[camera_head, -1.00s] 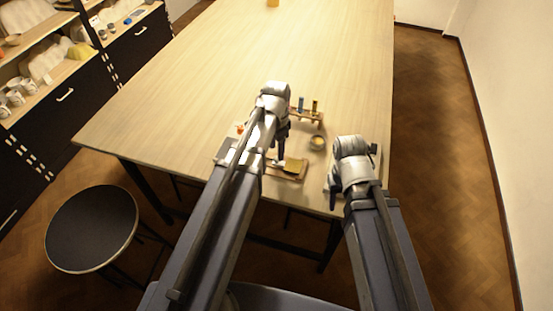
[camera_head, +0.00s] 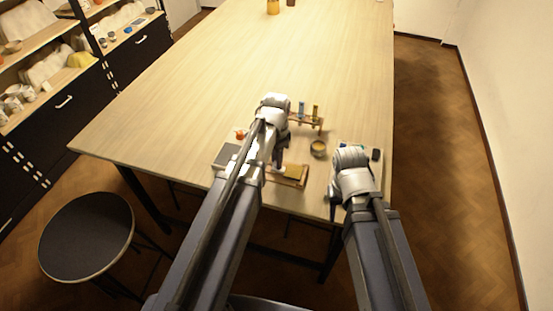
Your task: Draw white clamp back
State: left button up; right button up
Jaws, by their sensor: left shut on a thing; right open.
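My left gripper (camera_head: 279,166) points down at the near part of the table, over the left end of a small wooden board (camera_head: 303,182) with a tan pad. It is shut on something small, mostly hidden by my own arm. A pale bit shows at its tips, but I cannot tell whether this is the white clamp. I cannot clearly make out the white clamp elsewhere. My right gripper (camera_head: 334,196) is open near the table's front right edge, right of the board, its fingers partly hidden by its wrist.
A small rack (camera_head: 308,121) with blue and yellow vials stands behind the board. A small round bowl (camera_head: 318,149) is close by. A grey square (camera_head: 226,155) and an orange item (camera_head: 240,134) lie left. A dark item (camera_head: 376,155) lies right. The table's far part is mostly clear.

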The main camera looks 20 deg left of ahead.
pick_arm(q)
grip_shut()
dwell(0.7)
jog(key=shift+a, duration=0.1)
jog(key=shift+a, duration=1.2)
jog(key=shift+o, duration=1.8)
grip_release()
jog(key=o, duration=0.4)
jog(key=shift+a, duration=0.1)
jog(key=shift+r, duration=0.1)
